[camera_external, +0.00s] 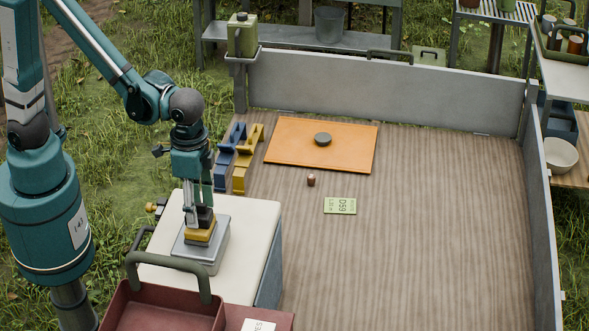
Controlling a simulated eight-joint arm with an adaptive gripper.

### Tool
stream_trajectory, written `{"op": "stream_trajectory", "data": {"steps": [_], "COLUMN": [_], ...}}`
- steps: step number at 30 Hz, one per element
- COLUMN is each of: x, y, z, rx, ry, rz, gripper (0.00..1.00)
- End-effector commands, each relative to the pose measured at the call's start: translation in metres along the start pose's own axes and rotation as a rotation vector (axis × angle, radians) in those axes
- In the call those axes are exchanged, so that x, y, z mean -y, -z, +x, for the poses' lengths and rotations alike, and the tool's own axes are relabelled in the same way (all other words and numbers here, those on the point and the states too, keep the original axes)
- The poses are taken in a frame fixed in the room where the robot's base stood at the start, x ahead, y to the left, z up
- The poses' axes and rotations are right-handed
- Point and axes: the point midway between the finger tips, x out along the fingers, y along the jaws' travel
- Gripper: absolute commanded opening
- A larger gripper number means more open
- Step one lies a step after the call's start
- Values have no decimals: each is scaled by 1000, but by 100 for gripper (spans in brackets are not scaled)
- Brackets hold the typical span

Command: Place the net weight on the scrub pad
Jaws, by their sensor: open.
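My gripper (198,213) points down over a grey metal plate or scale (213,258) on the white-topped stand at the left. Its jaws are open around or just above a small dark block (206,217), which could be the net weight. The dark block appears to rest on a yellow block (199,236), which could be the scrub pad, lying on the grey plate. The fingers hide part of the dark block, and I cannot tell whether they touch it.
An orange board (284,153) with a dark round disc (323,139) lies on the wooden bed. A small brown piece (311,180) and a green card (340,205) are nearby. Blue (227,158) and yellow (244,158) brackets stand behind my gripper. A red crate (165,308) is in front.

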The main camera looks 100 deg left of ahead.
Motion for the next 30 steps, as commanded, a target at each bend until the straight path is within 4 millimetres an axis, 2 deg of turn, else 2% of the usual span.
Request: {"op": "stream_trajectory", "data": {"steps": [8,24,30], "x": [0,0,0], "y": [0,0,0], "z": [-26,-94,-109], "rx": [0,0,0], "ry": [0,0,0], "rz": [0,0,0], "gripper": [45,45,45]}}
